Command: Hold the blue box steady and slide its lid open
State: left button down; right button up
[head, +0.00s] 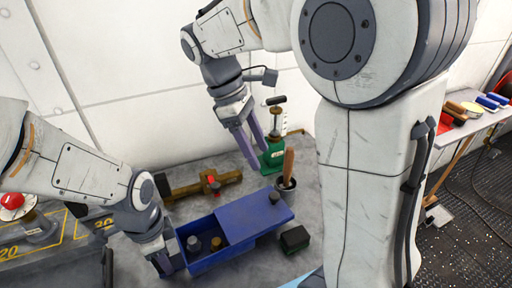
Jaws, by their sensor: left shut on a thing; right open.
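The blue box (208,262) stands on the grey bench, low in the middle of the head view. Its blue lid (250,216) is slid to the right, with a dark knob (274,197) near its right end. The left part of the box is open and shows a grey piece (193,243) and a brass-coloured piece (216,243) inside. My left gripper (168,258) is shut on the box at its left end. My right gripper (252,152) is open and empty, behind the lid and left of a green device.
The green device (272,157) with a black handle stands behind the lid. A dark pot (286,188) with a wooden-handled tool stands beside the lid's far corner. A small black-green block (295,239) lies right of the box. A brass-and-wood tool (200,187) lies behind it.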

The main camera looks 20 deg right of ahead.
pick_arm(q)
jog(key=shift+c, duration=2.2)
grip_release()
